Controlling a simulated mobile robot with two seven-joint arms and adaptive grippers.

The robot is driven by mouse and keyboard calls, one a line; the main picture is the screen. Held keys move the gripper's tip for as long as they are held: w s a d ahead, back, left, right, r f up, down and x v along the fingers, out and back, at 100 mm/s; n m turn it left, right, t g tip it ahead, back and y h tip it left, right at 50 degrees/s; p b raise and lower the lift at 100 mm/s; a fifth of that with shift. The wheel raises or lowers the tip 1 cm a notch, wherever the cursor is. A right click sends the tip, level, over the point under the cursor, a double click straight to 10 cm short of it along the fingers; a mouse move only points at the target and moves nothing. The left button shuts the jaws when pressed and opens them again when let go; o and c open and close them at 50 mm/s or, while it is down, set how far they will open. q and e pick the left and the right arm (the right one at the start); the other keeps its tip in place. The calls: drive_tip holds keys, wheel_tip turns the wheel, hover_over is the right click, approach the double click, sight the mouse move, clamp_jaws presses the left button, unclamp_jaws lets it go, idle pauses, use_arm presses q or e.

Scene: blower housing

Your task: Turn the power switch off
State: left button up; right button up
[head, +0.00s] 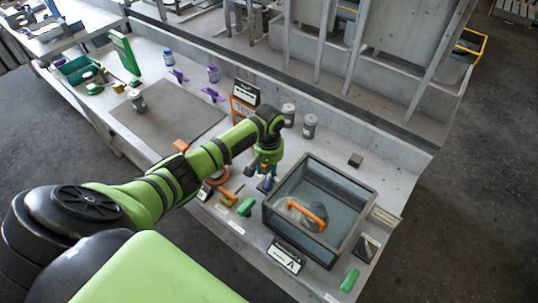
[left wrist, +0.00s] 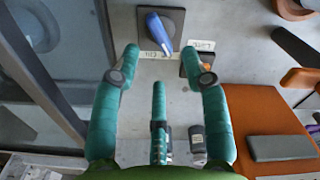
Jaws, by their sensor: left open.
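The power switch is a blue lever knob (left wrist: 160,30) on a dark square plate, at the top middle of the left wrist view. The blue knob also shows in the head view (head: 265,184), just below my left gripper (head: 267,165). In the left wrist view my left gripper (left wrist: 158,65) has its teal fingers spread apart with nothing between them. The fingertips lie short of the knob in that picture, with no contact visible. A small white label sits beside the plate, its lettering hard to read. My right gripper is not in view.
A glass-walled box (head: 369,206) with an orange-handled item inside stands right of the switch. Grey canisters (head: 309,126) stand behind. A grey mat (head: 170,120) lies left.

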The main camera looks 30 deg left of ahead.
sight(269, 180)
use_arm(q)
wheel_tip(269, 180, up, 7)
idle(0.3)
idle(0.5)
